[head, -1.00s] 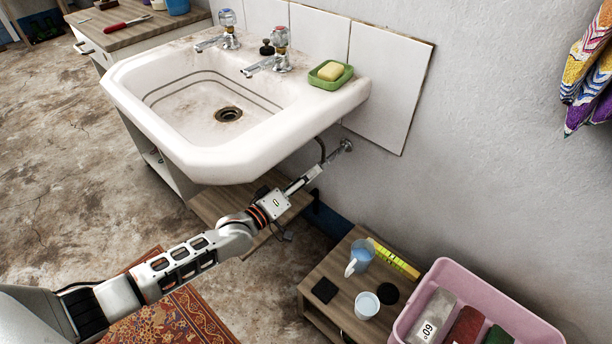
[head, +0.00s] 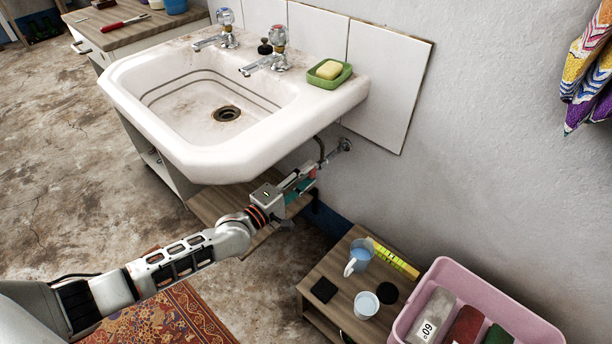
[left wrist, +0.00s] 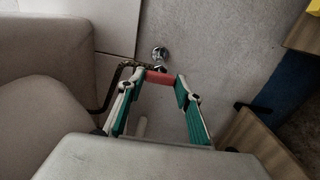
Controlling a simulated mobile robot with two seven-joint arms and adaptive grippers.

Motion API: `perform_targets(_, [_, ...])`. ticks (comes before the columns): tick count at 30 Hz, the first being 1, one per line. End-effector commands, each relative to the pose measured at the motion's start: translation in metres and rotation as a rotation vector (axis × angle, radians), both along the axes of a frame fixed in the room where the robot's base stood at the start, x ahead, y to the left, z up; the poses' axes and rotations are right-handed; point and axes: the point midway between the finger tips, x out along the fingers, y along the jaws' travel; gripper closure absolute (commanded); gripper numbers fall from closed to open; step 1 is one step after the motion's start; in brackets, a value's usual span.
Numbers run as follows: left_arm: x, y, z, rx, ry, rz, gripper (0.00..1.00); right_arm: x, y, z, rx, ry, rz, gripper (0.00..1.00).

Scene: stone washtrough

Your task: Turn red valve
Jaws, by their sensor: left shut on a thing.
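The red valve (left wrist: 160,77) shows in the left wrist view as a short red handle below a chrome wall fitting (left wrist: 160,54). My left gripper (left wrist: 161,79) has its two green-padded fingers on either side of the red handle and is shut on it. In the head view my left gripper (head: 308,178) reaches under the right side of the washbasin (head: 222,150), close to the wall pipe. The valve is mostly hidden there by the fingers. My right gripper is not in view.
A dark pipe (left wrist: 106,94) runs beside the valve. A low wooden stand (head: 328,308) with a jug (head: 358,258) and cup stands to the right, next to a pink crate (head: 483,288). Grey wall is close behind.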

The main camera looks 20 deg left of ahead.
Motion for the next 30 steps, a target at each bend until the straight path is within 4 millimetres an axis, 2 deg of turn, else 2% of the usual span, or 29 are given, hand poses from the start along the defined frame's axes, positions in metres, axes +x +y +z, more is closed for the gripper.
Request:
perform_targets(12, [-0.001, -0.002, -0.001, -0.01, 0.006, -0.003, 0.87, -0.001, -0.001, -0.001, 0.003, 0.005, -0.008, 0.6])
perform_targets(13, [-0.001, -0.002, -0.001, -0.01, 0.006, -0.003, 0.63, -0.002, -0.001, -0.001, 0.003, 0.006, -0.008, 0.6])
perform_targets(15, [-0.001, -0.002, -0.001, -0.01, 0.006, -0.002, 0.49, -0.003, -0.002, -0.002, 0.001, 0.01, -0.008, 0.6])
perform_targets(26, [-0.002, 0.0, -0.001, -0.007, 0.004, -0.001, 0.49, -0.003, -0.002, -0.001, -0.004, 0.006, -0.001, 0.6])
perform_targets(30, [-0.013, 0.004, -0.002, -0.007, 0.006, -0.001, 0.49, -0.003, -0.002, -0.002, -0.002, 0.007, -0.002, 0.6])
